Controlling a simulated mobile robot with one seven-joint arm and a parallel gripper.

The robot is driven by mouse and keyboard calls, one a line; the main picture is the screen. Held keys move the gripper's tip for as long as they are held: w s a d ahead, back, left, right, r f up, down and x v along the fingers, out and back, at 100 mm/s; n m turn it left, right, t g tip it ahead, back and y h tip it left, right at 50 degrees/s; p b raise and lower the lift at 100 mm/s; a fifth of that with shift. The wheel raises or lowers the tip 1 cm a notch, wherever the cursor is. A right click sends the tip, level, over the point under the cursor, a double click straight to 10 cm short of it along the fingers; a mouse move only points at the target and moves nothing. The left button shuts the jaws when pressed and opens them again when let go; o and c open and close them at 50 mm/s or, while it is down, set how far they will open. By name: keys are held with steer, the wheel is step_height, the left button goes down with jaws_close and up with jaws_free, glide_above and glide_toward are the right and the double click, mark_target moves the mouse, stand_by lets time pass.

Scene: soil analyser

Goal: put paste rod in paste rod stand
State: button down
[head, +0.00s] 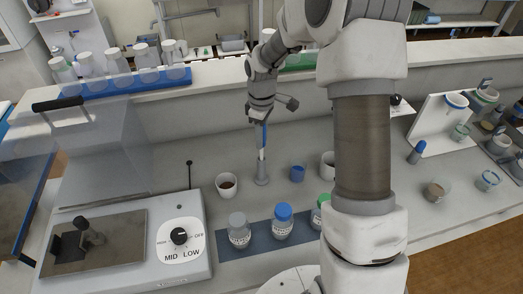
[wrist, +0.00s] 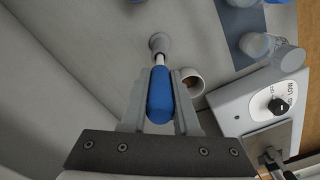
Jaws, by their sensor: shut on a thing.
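The paste rod has a blue handle (head: 264,134) and a pale shaft. It hangs roughly upright from my gripper (head: 262,117) over the back middle of the bench. In the wrist view, my gripper (wrist: 158,90) is shut on the blue handle (wrist: 160,97), one finger on each side. The small grey paste rod stand (head: 261,175) is directly below. It also shows in the wrist view (wrist: 158,40), where the shaft meets its top. The rod's lower end is at the stand's opening; I cannot tell how deep it sits.
A white cup with brown contents (head: 227,187) stands just left of the stand, and a blue cup (head: 297,173) to its right. Lidded jars stand on a dark blue mat (head: 262,241) in front. A control box (head: 181,240) with a dial is at front left.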

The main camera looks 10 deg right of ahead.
mark_target(262, 151)
steer(key=shift+f, duration=2.75)
steer(key=shift+f, duration=0.2)
steer(key=c, duration=0.7)
jaws_free()
steer(key=shift+o, duration=0.2)
